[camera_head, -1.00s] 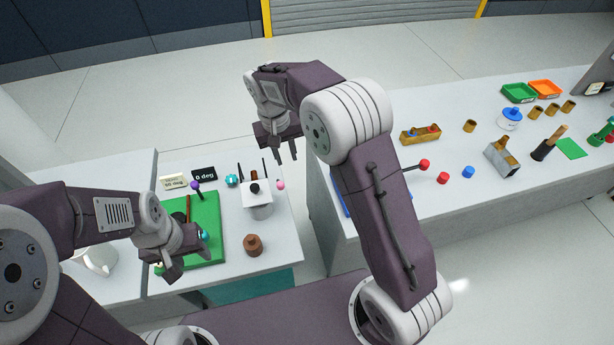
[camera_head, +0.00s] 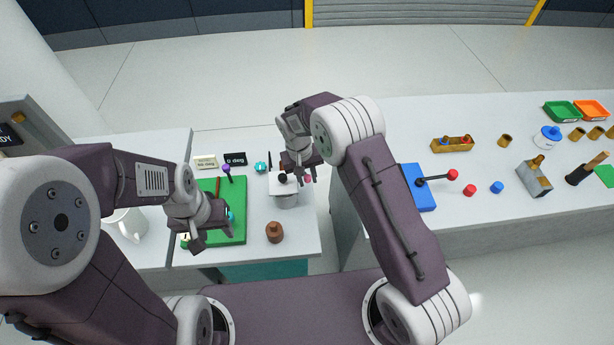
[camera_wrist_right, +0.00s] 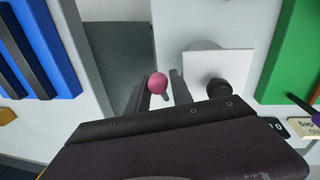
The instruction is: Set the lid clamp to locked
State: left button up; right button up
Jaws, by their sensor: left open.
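The tank (camera_head: 286,202) is a pale canister with a square white lid (camera_head: 278,187) and a black knob (camera_head: 283,178). A pink ball handle (camera_head: 308,179), which looks like the lid clamp's, sits at the lid's right side. In the right wrist view the pink ball (camera_wrist_right: 158,83) shows between my right gripper's (camera_wrist_right: 160,90) two fingers, with a gap around it. The lid (camera_wrist_right: 204,66) is beside it. My right gripper (camera_head: 303,179) is open, at the lid's right edge. My left gripper (camera_head: 213,238) is open over the green board's front part.
The green board (camera_head: 235,205) carries a purple-knobbed lever (camera_head: 227,172). A brown weight-like piece (camera_head: 274,233) stands in front of the tank. Small signs (camera_head: 236,159) stand behind. The right table holds a blue panel (camera_head: 414,180) with a red-knobbed lever. A gap separates the tables.

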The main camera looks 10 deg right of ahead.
grip_shut()
jog(key=shift+w, duration=0.1)
dwell(1.2)
